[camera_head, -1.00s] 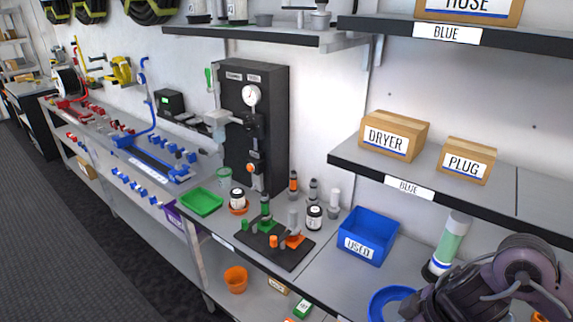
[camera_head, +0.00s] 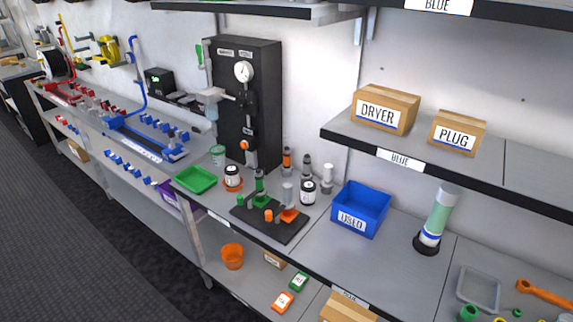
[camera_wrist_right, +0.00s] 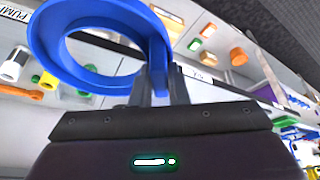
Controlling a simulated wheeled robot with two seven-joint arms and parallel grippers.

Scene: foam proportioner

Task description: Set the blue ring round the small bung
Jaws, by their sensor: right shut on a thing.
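The blue ring (camera_wrist_right: 45,45) fills the upper left of the right wrist view. My right gripper (camera_wrist_right: 160,85) is shut on its near right edge and holds it up in front of the wrist, with its opening showing shelf things behind. Neither the ring nor my right gripper shows in the head view. My left gripper is not in view. I cannot tell which thing is the small bung. Small green (camera_head: 241,201) and orange (camera_head: 268,215) pieces stand by or on a black board (camera_head: 256,228) on the bench.
A blue USED bin (camera_head: 361,209) and a green-and-white cylinder on a black base (camera_head: 426,246) stand on the bench, with bare bench between them. A grey tray (camera_head: 479,289) and orange wrench (camera_head: 541,291) lie at lower right. A shelf with DRYER (camera_head: 386,108) and PLUG (camera_head: 458,133) boxes overhangs.

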